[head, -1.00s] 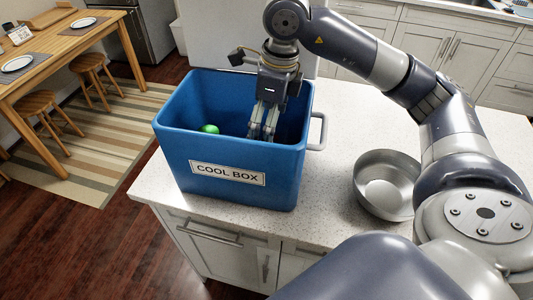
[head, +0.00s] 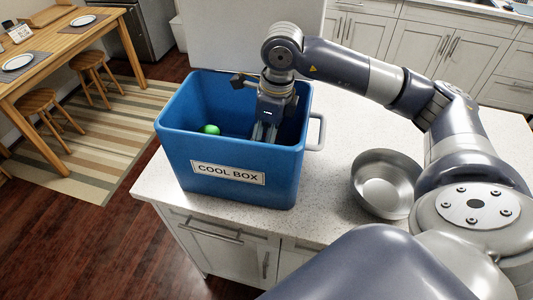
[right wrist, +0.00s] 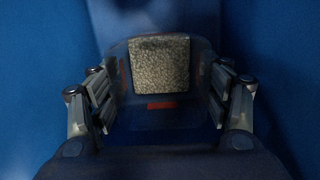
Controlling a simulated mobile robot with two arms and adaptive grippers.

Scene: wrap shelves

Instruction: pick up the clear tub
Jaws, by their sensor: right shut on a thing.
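The clear tub (right wrist: 160,118) is in the right wrist view, dim and see-through, deep inside the blue cool box (head: 225,160). A speckled beige square patch and a small red strip show in or through it. My right gripper (head: 264,132) reaches down into the box, its lower part hidden by the front wall in the head view. In the right wrist view its fingers (right wrist: 166,100) are on both sides of the tub, shut on it. The tub cannot be made out in the head view. My left gripper is not in view.
A green round thing (head: 209,129) is in the box, left of my gripper. A metal bowl (head: 385,184) stands on the counter (head: 320,205) to the right of the box. The box has a grey handle (head: 318,132) on its right side.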

